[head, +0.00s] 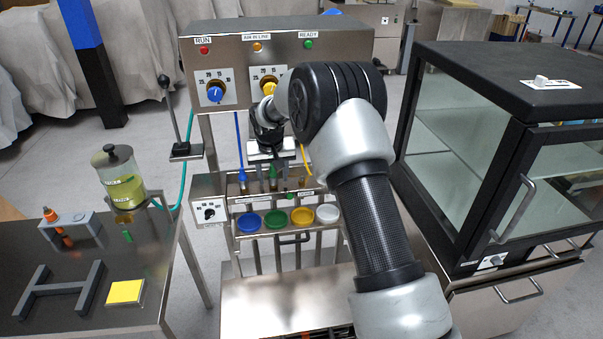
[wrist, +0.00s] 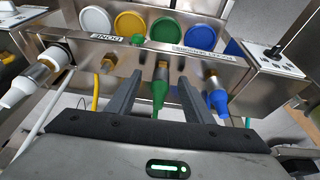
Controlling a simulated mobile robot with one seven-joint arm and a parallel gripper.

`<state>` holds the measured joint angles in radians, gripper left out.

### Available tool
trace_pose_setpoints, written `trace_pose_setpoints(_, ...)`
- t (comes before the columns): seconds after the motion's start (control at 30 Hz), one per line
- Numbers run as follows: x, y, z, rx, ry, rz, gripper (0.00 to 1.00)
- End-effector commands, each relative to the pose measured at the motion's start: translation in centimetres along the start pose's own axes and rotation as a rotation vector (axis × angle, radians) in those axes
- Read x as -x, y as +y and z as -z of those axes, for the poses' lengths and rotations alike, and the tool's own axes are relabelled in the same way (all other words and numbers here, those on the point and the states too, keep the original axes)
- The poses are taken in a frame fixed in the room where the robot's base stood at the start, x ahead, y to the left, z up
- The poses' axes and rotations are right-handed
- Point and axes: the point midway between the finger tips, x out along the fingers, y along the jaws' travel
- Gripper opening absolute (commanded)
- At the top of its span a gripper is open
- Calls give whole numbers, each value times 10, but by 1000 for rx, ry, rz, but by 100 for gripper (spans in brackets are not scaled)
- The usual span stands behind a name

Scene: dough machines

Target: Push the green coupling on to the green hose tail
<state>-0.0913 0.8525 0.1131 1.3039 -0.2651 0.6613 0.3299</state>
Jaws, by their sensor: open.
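My gripper (wrist: 160,78) is open in the wrist view, with one finger on each side of the green coupling (wrist: 159,97). Gaps show between the coupling and both fingers. The coupling lines up with the brass green hose tail (wrist: 161,70), part of which is bare; I cannot tell how far the coupling is on. In the head view my gripper (head: 271,155) hangs over the steel panel, with the green coupling (head: 273,172) below it. No green hose is clearly visible.
A blue coupling (wrist: 216,98) is close to the right finger. A bare brass tail (wrist: 108,63) and a white coupling (wrist: 20,90) are to the left. Blue, green, yellow and white bowls (head: 248,223) line the panel. A glass cabinet (head: 470,130) stands right.

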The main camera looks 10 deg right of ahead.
Motion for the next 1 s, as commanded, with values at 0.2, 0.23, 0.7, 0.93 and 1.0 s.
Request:
trace_pose_setpoints(0.2,0,0,0,0,0,0,47)
trace_pose_setpoints(0.23,0,0,0,0,0,0,47)
trace_pose_setpoints(0.7,10,0,1,0,1,0,47)
trace_pose_setpoints(0.93,16,0,1,0,1,0,47)
trace_pose_setpoints(1.0,18,0,0,0,1,0,47)
